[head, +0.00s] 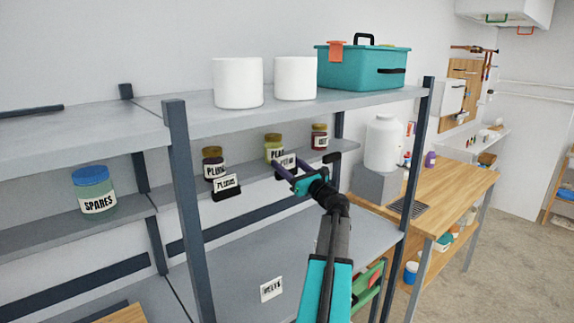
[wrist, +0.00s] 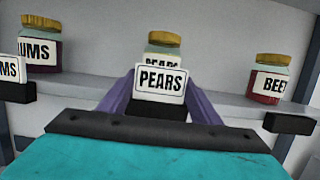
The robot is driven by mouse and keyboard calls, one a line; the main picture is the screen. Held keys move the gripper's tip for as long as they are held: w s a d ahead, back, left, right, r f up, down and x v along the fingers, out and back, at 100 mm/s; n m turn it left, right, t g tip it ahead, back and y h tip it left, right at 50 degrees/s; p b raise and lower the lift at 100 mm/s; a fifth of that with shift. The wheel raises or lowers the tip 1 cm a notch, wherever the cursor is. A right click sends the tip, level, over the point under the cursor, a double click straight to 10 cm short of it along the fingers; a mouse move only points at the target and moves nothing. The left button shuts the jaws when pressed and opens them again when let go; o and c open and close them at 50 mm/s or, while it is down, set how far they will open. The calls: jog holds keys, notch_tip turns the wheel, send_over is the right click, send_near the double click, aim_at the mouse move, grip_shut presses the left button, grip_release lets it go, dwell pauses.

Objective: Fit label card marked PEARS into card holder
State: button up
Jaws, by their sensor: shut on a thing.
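The white PEARS label card (head: 287,161) is upright at the shelf's front edge, its lettering facing the wrist camera. My gripper (head: 289,167) is shut on it, with a purple finger at each side. In the wrist view the PEARS card (wrist: 161,83) stands directly above a black card holder (wrist: 156,108), in front of the pears jar (wrist: 164,48). I cannot tell whether its lower edge sits in the slot or only lines up with it. In the head view my gripper hides this holder.
The plums jar (head: 213,163) stands left, with a filled PLUMS holder (head: 226,187) in front. The beets jar (head: 319,137) stands right; its black holder (wrist: 290,123) looks empty. A BEETS card (head: 271,289) lies on the lower shelf. An upper shelf (head: 290,108) spans above.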

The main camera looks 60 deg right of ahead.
jog(key=shift+f, duration=0.35)
jog(key=o, duration=1.2)
jog(key=b+v, duration=0.3)
jog(key=v, duration=1)
jog(key=shift+s+a+b, duration=0.2)
jog(key=shift+s+b, duration=0.15)
